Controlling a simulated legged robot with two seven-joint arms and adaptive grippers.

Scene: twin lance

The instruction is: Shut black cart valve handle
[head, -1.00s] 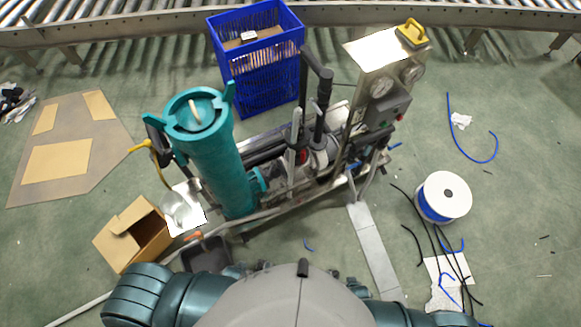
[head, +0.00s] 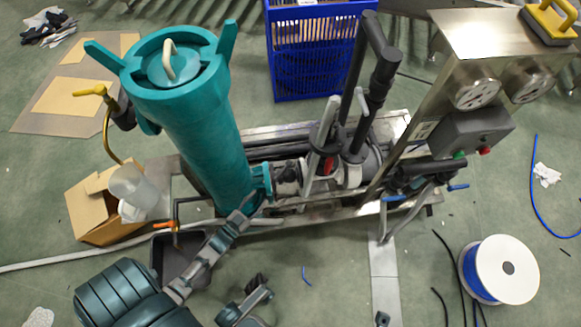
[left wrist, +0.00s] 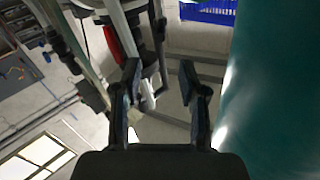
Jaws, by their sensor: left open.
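The cart (head: 290,220) carries a tall teal cylinder, dark pipework and slim upright levers. One pale grey lever (head: 323,125) stands upright by a red part (head: 327,163); a second lever (head: 360,107) stands just right of it. A tall black pipe (head: 383,70) with an elbow rises behind. I cannot tell which part is the black valve handle. My left gripper (head: 256,208) is low beside the teal cylinder, left of the levers. In the left wrist view it (left wrist: 160,82) is open and empty, with the red part (left wrist: 110,42) and pipes beyond the left finger.
The teal cylinder (head: 205,130) stands close to my left gripper. A steel panel (head: 440,80) with gauges is at the right. A blue crate (head: 310,65) stands behind, a cardboard box (head: 95,215) at left, and a cable spool (head: 510,270) at lower right.

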